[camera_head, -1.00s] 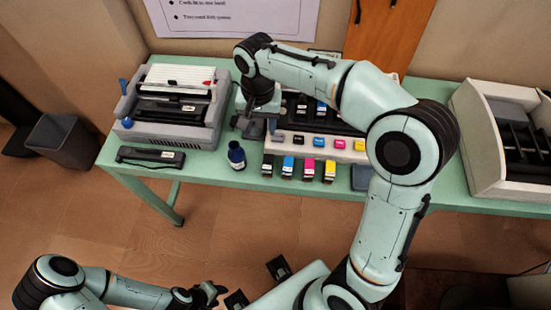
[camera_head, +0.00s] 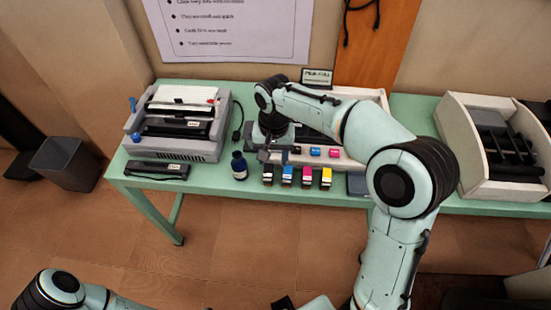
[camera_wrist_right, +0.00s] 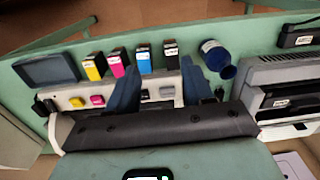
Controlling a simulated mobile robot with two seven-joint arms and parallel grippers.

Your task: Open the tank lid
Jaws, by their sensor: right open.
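The ink-tank printer (camera_head: 355,163) is a pale unit on the green table, with small coloured tank lids along its front. A cyan lid (camera_head: 315,152) and a magenta lid (camera_head: 334,153) show in the head view. My right gripper (camera_head: 272,156) is at the left end of the lid row. My left gripper is out of view.
Ink boxes in black, cyan (camera_head: 287,176), magenta and yellow stand before the printer. A dark blue bottle (camera_head: 239,166) stands left of them. A grey machine (camera_head: 178,125) is at the left, a white tray unit (camera_head: 490,150) at the right.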

